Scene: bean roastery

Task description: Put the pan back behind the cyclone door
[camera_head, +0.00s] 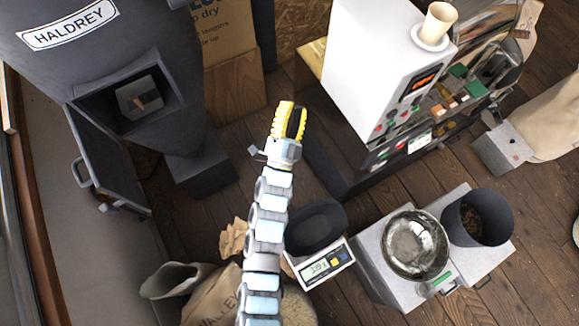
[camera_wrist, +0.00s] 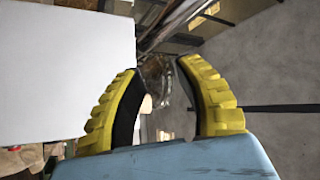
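The dark grey cyclone (camera_head: 185,80) marked HALDREY is at the upper left of the head view. Its door (camera_head: 108,165) hangs open below and left of a square opening (camera_head: 140,98), with a pale surface and a small brownish piece visible inside. I cannot tell which vessel is the task's pan. A shiny metal bowl (camera_head: 415,243) sits on a grey unit at lower right, and a black scoop-shaped pan (camera_head: 316,226) rests on a scale. My gripper (camera_head: 293,108), with yellow ribbed fingers, is raised right of the cyclone. The wrist view shows its fingers (camera_wrist: 157,68) apart and empty.
A white machine (camera_head: 375,65) with a cup on top stands right of my gripper. The scale (camera_head: 322,268) and a dark bin of beans (camera_head: 477,217) stand at lower right. Sacks (camera_head: 205,295) lie at the bottom. Wooden floor (camera_head: 185,215) shows between the cyclone and my arm.

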